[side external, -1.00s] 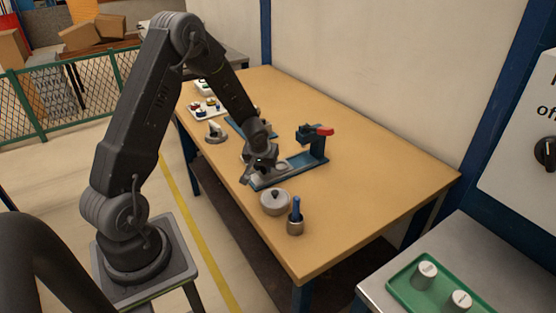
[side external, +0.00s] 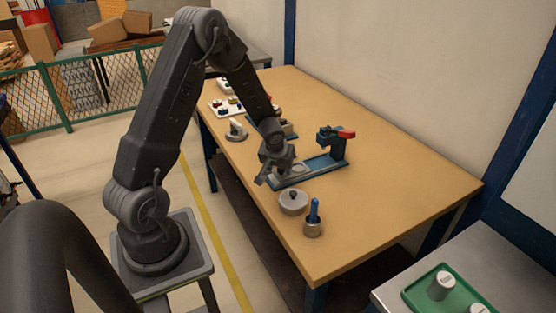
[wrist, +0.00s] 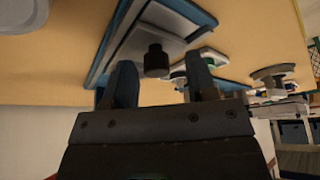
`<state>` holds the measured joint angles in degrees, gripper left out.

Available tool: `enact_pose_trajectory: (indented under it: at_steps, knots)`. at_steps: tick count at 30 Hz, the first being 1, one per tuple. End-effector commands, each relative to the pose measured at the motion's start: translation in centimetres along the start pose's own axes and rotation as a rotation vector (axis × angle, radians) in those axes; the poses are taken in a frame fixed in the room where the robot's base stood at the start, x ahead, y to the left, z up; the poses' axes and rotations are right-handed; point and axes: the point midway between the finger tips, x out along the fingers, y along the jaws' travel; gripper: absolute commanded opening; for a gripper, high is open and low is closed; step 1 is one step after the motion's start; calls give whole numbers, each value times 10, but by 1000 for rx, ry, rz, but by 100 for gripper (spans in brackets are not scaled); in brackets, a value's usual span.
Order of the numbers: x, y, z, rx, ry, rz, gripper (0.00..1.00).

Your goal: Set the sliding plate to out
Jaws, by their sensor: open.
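In the side external view, a long blue base (side external: 323,164) lies on the table, with a grey plate at its near end, partly hidden by my gripper (side external: 268,176). The base carries an upright blue post with a red lever (side external: 346,134). In the wrist view, a grey plate (wrist: 172,22) with a blue-edged frame (wrist: 107,55) shows above my gripper (wrist: 161,75). A short black knob (wrist: 156,62) stands out from the plate. It appears between my two fingertips, with gaps on both sides. My gripper is open; I cannot tell if a finger touches the knob.
A lidded grey pot (side external: 293,203) and a holder with a blue-handled tool (side external: 313,222) stand on the near part of the table. A white tray of small parts (side external: 227,107) and a grey fixture (side external: 237,131) lie beyond. The table's right side is clear.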

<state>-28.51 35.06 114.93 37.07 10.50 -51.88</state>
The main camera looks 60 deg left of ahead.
Motion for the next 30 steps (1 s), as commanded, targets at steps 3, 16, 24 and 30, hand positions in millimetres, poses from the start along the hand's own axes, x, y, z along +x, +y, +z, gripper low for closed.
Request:
enact_pose_trajectory:
  at_steps: [3,16,24,30]
  knots:
    - [-12,0,-1,-1,3,0,52]
    - [-95,0,-1,-2,4,1,52]
    - [-130,0,0,-1,1,0,52]
    - [-136,0,1,0,-2,-1,52]
